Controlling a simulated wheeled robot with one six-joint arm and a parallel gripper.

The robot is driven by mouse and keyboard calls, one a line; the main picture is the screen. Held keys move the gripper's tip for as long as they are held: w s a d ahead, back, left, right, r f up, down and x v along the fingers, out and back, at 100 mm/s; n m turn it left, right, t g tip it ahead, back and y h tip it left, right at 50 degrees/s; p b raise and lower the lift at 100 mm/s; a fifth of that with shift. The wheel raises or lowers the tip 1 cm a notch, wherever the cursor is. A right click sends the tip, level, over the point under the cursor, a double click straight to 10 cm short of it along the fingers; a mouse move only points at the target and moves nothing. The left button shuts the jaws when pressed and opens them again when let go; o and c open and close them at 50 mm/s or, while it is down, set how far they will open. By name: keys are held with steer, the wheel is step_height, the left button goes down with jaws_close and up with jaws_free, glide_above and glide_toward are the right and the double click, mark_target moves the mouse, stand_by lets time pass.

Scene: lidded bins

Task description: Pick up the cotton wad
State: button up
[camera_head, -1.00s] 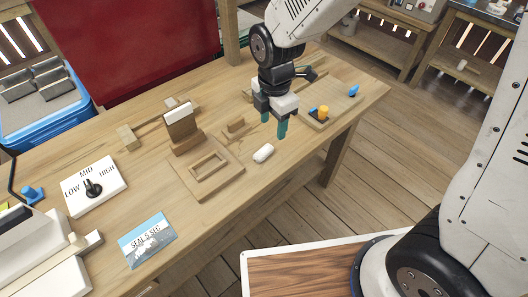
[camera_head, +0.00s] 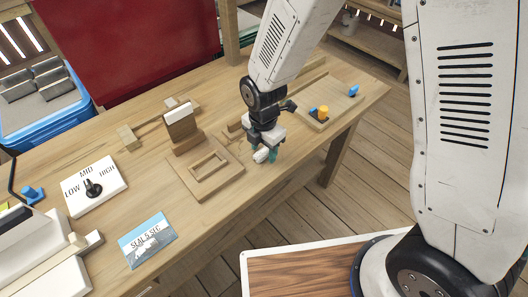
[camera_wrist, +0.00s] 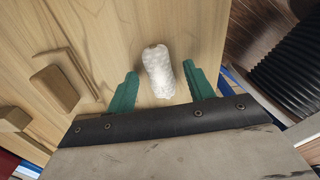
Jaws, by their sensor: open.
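The cotton wad (camera_head: 261,155) is a small white roll lying on the wooden table near its front edge. In the wrist view the cotton wad (camera_wrist: 158,72) lies lengthwise between and slightly beyond the two green fingertips. My gripper (camera_head: 270,156) is right over it, fingers pointing down. In the wrist view my gripper (camera_wrist: 164,84) is open, with a gap between each finger and the wad. In the head view one finger is partly hidden behind the wad and the gripper body.
A wooden frame fixture (camera_head: 207,170) stands left of the wad; a small wooden block (camera_wrist: 55,88) is nearby. A LOW/MID/HIGH dial (camera_head: 94,187) and a card (camera_head: 147,240) are further left. The table's front edge is close.

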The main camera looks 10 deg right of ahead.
steer(key=shift+c, duration=0.3)
steer(key=c, duration=1)
steer(key=shift+r, duration=0.1)
